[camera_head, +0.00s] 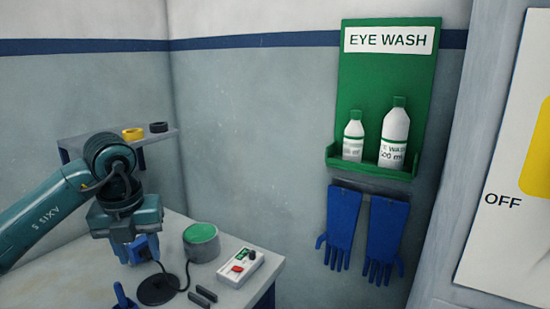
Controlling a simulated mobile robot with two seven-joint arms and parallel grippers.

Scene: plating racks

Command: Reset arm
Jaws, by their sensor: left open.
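My left arm (48,215) comes in from the left, teal with dark joints. My left gripper (137,252) points down over the worktable (222,292), with blue fingers partly hidden by its own body. It is open, and I see nothing held between the fingers. A black round pad (158,289) with a cable lies close to the fingers on the right; I cannot tell whether they touch. My right gripper is not in view.
A green-topped grey cylinder (201,243) and a control box (240,267) with a red button stand on the table. A blue item (122,296) is at the front. A shelf (90,142) is behind my arm. Blue gloves (342,225) hang below the eye-wash station (388,85).

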